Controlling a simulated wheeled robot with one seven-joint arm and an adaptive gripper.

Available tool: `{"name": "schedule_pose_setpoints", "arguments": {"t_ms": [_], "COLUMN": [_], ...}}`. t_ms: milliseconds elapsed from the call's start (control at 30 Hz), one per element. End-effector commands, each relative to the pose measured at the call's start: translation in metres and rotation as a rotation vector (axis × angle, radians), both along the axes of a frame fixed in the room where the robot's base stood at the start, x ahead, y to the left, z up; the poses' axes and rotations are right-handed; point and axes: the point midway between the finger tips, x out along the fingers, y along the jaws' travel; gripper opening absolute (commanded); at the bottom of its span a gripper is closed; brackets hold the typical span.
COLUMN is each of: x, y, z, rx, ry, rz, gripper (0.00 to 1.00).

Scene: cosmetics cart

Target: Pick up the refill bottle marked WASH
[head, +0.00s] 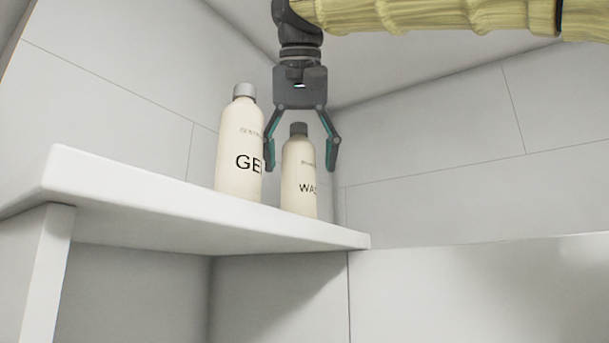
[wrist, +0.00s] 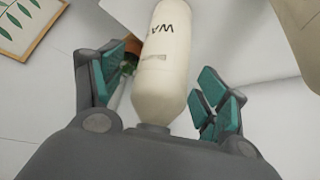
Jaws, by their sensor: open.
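The refill bottle marked WASH (head: 299,180) is cream with a dark grey cap and stands upright on the white shelf (head: 150,205); only "WA" of its label shows. My gripper (head: 301,168) is open and points down, its fingers on either side of the bottle's upper part in the head view. In the wrist view the bottle (wrist: 165,60) lies between the open fingers of my gripper (wrist: 165,100), its cap partly hidden by the gripper body. Whether a finger touches it cannot be told.
A taller cream bottle with a grey cap, its label starting "GE" (head: 240,150), stands close on the left, near my left finger. The shelf's right end lies just right of the WASH bottle. A framed leaf picture (wrist: 25,22) shows in the wrist view. Tiled walls (head: 450,130) stand behind.

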Motion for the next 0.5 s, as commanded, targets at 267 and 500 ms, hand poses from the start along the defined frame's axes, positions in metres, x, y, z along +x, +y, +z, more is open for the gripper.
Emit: {"name": "schedule_pose_setpoints", "arguments": {"t_ms": [267,500], "x": [0.008,0.008], "y": [0.001,0.001], "z": [-0.013,-0.013], "rx": [-0.001,-0.001], "ry": [0.001,0.001], "rz": [0.001,0.001], "gripper": [0.74,0.65]}}
